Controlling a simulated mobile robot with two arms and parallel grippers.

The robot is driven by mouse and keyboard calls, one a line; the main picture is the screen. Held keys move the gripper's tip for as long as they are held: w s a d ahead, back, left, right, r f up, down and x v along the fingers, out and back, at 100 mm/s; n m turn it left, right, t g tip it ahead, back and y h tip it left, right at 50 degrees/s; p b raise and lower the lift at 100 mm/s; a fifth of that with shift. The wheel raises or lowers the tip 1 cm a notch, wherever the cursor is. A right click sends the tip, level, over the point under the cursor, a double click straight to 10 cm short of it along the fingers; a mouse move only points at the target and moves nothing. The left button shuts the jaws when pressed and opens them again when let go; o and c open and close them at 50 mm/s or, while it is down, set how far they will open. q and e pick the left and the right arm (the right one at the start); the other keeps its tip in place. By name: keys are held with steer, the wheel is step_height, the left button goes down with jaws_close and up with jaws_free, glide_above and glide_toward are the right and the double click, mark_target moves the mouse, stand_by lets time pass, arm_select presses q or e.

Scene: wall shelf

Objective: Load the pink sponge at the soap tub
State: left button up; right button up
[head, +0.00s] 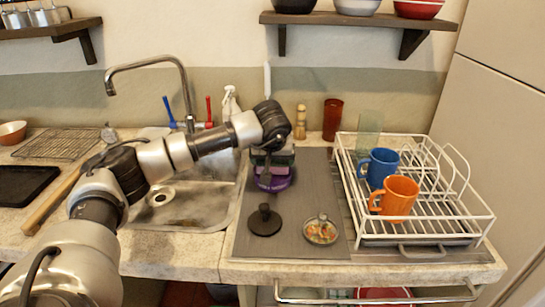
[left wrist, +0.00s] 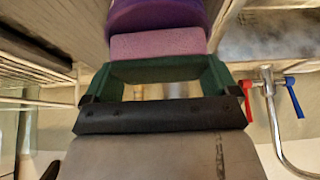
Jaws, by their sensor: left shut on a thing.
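The purple soap tub (head: 273,180) stands on the grey drain mat right of the sink. My left gripper (head: 270,166) points down just above it and hides part of it. In the left wrist view, the green fingers of my left gripper (left wrist: 160,68) are shut on the pink sponge (left wrist: 158,43). The sponge's far edge meets the purple tub (left wrist: 155,14) in that view; I cannot tell whether it touches the tub or is partly in it. The sponge is hidden in the head view. My right gripper is not in view.
A black lidded-looking disc (head: 264,221) and a small dish of food scraps (head: 321,231) lie on the mat (head: 290,240) in front of the tub. A white dish rack (head: 466,218) with blue (head: 379,167) and orange (head: 396,197) mugs stands right. The sink (head: 185,208) is left.

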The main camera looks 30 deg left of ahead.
arm_select(q)
steer(key=shift+f, duration=0.35)
stand_by(0.6)
steer(key=shift+r, duration=0.15)
steer(key=shift+r+p, duration=0.5)
steer(key=shift+r, duration=0.1)
step_height(320, 180, up, 6)
steer(key=p, duration=0.4)
steer(key=shift+f, duration=0.15)
steer(key=shift+f, duration=0.1)
